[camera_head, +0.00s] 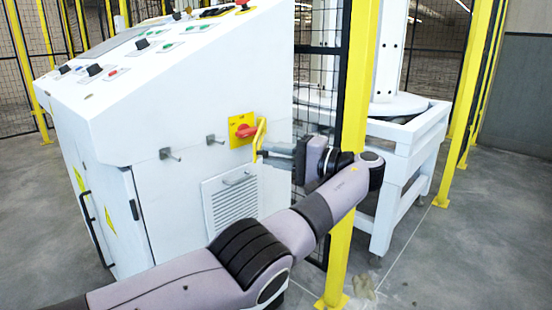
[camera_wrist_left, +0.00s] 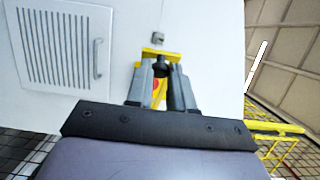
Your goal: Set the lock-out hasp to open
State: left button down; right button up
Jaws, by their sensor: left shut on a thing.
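The yellow lock-out hasp (camera_head: 260,131) stands out from the front of the white control cabinet, beside a red rotary switch (camera_head: 246,131) on a yellow plate (camera_head: 235,122). My left gripper (camera_head: 264,150) is shut on the hasp, reaching it from the right. In the left wrist view the hasp (camera_wrist_left: 160,53) shows at the tips of my left gripper (camera_wrist_left: 162,68). The fingers partly hide the red and yellow switch behind them. My right gripper is in neither view.
A yellow fence post (camera_head: 353,90) stands close behind my left wrist. A white machine frame (camera_head: 400,135) stands at the right.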

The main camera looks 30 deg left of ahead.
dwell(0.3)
pick_arm(q)
jog(key=c, duration=1)
grip_release()
